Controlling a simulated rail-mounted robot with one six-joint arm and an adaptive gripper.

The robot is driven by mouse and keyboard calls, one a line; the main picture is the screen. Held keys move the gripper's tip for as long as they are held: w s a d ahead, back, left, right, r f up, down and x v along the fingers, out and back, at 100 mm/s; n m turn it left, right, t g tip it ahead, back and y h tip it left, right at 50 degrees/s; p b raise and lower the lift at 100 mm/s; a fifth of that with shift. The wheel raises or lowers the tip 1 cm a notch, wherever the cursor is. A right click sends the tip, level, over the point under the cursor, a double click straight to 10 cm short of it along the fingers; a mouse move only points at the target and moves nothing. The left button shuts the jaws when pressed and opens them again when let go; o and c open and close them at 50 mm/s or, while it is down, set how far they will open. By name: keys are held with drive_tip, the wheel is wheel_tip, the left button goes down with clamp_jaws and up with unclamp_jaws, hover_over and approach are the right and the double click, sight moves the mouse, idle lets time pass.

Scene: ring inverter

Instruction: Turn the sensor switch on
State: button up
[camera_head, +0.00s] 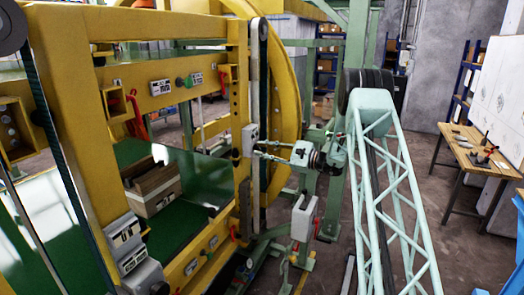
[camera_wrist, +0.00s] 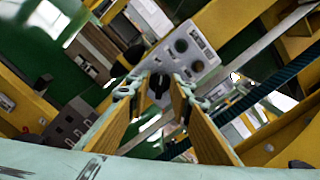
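A grey control box (camera_wrist: 178,62) shows in the wrist view, with round dials on its upper part and a black switch knob (camera_wrist: 158,86) at its lower left. No readable label tells me for sure that this knob is the sensor switch. My gripper (camera_wrist: 154,84) is open, with one finger on each side of the knob in the picture. Gaps show between the fingers and the knob. In the head view my gripper (camera_head: 263,150) points left at a grey box (camera_head: 250,139) on the yellow frame. The knob's face is hidden there.
The yellow frame (camera_head: 185,28) and large yellow ring (camera_head: 289,80) stand close to my gripper. A dark belt (camera_head: 256,80) runs vertically nearby. A wooden table (camera_head: 468,149) stands far right, beyond open floor.

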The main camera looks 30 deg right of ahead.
drive_tip(key=shift+c, duration=0.2)
clamp_jaws()
drive_tip(key=shift+m, duration=0.4)
drive_tip(key=shift+w+d+m+p, duration=0.1)
drive_tip(key=shift+m+p, duration=1.55)
drive_tip(key=shift+m, duration=2.15)
drive_tip(key=shift+w+d+m+p, duration=0.1)
drive_tip(key=shift+m+p, duration=1.55)
drive_tip(key=shift+m, duration=2.15)
